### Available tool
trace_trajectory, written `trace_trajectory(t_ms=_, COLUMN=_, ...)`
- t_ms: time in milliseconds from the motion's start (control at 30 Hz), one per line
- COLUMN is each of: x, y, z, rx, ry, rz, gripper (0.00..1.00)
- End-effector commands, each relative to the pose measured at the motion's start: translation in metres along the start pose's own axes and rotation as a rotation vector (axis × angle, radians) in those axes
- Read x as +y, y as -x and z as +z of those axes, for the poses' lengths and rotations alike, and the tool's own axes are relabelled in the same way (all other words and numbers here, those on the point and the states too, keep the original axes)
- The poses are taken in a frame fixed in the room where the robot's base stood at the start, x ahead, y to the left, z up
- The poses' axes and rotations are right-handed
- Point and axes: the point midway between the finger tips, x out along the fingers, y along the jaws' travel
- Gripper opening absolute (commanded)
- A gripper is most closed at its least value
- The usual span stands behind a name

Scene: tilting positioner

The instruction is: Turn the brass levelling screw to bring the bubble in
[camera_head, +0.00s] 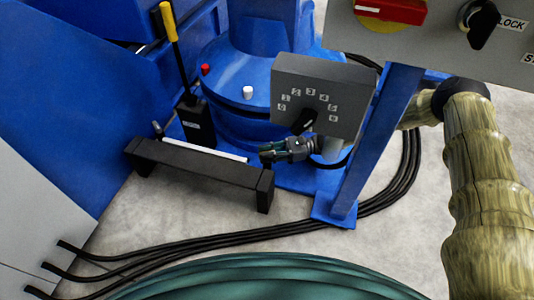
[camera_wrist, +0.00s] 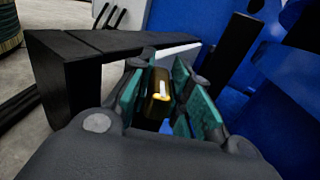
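The brass levelling screw (camera_wrist: 160,92) shows as a small brass piece between my green-padded fingers in the wrist view. My gripper (camera_wrist: 163,84) has one finger on each side of it; whether both pads press on it I cannot tell. In the head view my gripper (camera_head: 268,154) is low, beside the right part of a black bench-like bar, and the screw cannot be made out there. A white strip (camera_head: 205,143) lies behind the bar; it also shows in the wrist view (camera_wrist: 178,50). No bubble can be made out.
The black bar (camera_head: 200,165) stands close to my gripper. A grey numbered dial box (camera_head: 322,95) hangs above my wrist, and a blue post (camera_head: 372,145) stands to the right. A yellow-handled lever (camera_head: 168,22) rises behind. Black cables (camera_head: 200,243) cross the floor.

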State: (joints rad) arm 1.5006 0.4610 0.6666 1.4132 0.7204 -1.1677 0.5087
Motion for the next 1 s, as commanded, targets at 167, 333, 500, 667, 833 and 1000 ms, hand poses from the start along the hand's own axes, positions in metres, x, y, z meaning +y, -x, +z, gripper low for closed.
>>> trace_trajectory(t_ms=167, x=-0.0011, y=-0.0008, z=-0.0014, rx=0.0, ry=0.003, rz=0.032, gripper=0.0)
trace_trajectory(t_ms=333, x=-0.0018, y=-0.0008, z=-0.0026, rx=0.001, ry=0.004, rz=0.141, gripper=0.0)
trace_trajectory(t_ms=500, x=-0.0009, y=-0.0003, z=-0.0018, rx=0.0, ry=0.002, rz=0.227, gripper=0.0)
trace_trajectory(t_ms=667, x=-0.0006, y=0.0004, z=-0.0004, rx=0.001, ry=0.001, rz=0.25, gripper=0.0)
trace_trajectory(t_ms=833, x=-0.0006, y=0.0006, z=-0.0003, rx=0.001, ry=0.0, rz=0.249, gripper=0.0)
trace_trajectory(t_ms=1000, x=-0.0005, y=0.0006, z=-0.0004, rx=0.001, ry=0.0, rz=0.248, gripper=0.39)
